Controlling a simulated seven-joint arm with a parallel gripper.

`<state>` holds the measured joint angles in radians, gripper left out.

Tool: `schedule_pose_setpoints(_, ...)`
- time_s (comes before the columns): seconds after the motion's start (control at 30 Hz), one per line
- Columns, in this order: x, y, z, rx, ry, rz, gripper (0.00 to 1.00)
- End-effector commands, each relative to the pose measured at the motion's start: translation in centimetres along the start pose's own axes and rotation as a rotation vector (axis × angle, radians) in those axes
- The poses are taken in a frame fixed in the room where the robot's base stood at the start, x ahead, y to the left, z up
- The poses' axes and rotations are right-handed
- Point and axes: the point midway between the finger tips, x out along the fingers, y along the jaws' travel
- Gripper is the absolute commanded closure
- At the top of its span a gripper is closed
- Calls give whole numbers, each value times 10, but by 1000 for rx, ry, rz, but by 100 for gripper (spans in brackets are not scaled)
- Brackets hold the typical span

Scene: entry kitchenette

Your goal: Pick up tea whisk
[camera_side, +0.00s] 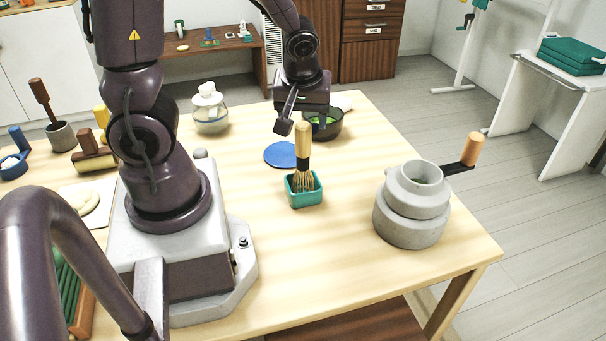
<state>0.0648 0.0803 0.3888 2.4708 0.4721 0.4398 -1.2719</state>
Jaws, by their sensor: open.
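The tea whisk (303,146) stands upright in a small teal square holder (305,199) near the middle of the table. It has a pale handle with a dark band, and its tines go down into the holder. My gripper (290,125) is open and empty, pointing down above and behind the whisk, slightly to its left in the picture. One finger shows clearly; the other is largely hidden. The gripper appears apart from the whisk.
A dark bowl with green contents (325,128) is behind my gripper. A blue disc (281,155) lies left of the whisk. A grey stone mill (411,212) with a wooden-knobbed crank stands right. The table (345,235) is clear in front.

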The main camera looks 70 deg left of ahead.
Motion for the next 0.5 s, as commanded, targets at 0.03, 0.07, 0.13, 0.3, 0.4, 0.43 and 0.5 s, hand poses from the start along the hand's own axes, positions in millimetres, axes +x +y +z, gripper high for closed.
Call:
schedule_pose_setpoints(0.03, 5, -1, 0, 0, -1, -4, 37)
schedule_pose_setpoints(0.07, 8, -2, 0, 0, -2, -6, 37)
schedule_pose_setpoints(0.13, 18, -3, 1, 0, -2, -8, 37)
schedule_pose_setpoints(0.3, 39, -3, 1, 0, -1, -6, 37)
schedule_pose_setpoints(0.4, 47, -3, 0, -1, -1, -4, 37)
schedule_pose_setpoints(0.43, 48, -3, 1, -1, -1, -4, 37)
schedule_pose_setpoints(0.5, 50, -2, 1, -1, -1, -2, 37)
